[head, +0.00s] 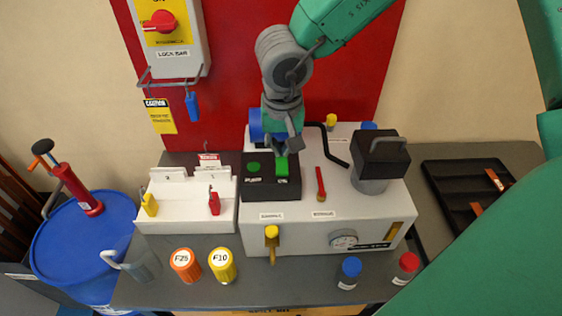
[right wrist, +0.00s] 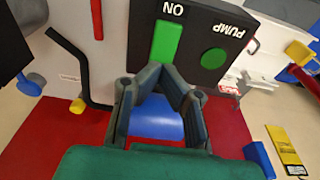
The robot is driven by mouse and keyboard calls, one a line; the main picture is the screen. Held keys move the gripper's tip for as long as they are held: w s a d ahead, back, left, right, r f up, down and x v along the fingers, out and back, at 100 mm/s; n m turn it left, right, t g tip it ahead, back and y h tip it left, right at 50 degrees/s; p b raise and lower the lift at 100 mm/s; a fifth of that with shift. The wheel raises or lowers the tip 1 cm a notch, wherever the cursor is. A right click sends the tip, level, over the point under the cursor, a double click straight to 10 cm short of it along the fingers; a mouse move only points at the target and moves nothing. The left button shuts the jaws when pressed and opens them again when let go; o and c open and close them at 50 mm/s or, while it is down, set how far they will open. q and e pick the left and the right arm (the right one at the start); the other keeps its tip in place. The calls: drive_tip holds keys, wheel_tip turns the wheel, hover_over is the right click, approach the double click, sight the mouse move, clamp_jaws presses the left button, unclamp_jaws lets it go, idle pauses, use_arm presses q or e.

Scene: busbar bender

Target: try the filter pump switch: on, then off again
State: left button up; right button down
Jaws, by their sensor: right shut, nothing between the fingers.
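The filter pump switch is a bright green rocker (head: 282,167) on a black box (head: 262,190) on top of the white machine. In the right wrist view the rocker (right wrist: 166,42) shows upside down beside the word ON. A round dark green lamp (head: 253,166) sits left of it, and the lamp (right wrist: 214,58) has the word PUMP near it in the wrist view. My right gripper (head: 283,150) is shut and empty, its tips close to the rocker's far edge. I cannot tell whether they touch it. My left gripper is not in view.
A red handle (head: 320,184) and a black-topped grey cylinder (head: 380,160) stand right of the switch box. A bent black rod (head: 335,146) rises behind. A white rack (head: 185,205) stands left.

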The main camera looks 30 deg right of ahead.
sight(282, 160)
drive_tip(key=shift+f, duration=0.9)
idle(0.4)
wheel_tip(282, 160, up, 3)
drive_tip(key=p, duration=0.3)
drive_tip(key=shift+p, duration=0.3)
drive_tip(key=shift+r+p, duration=0.7)
drive_tip(key=shift+r, duration=1.3)
drive_tip(key=shift+s, duration=0.1)
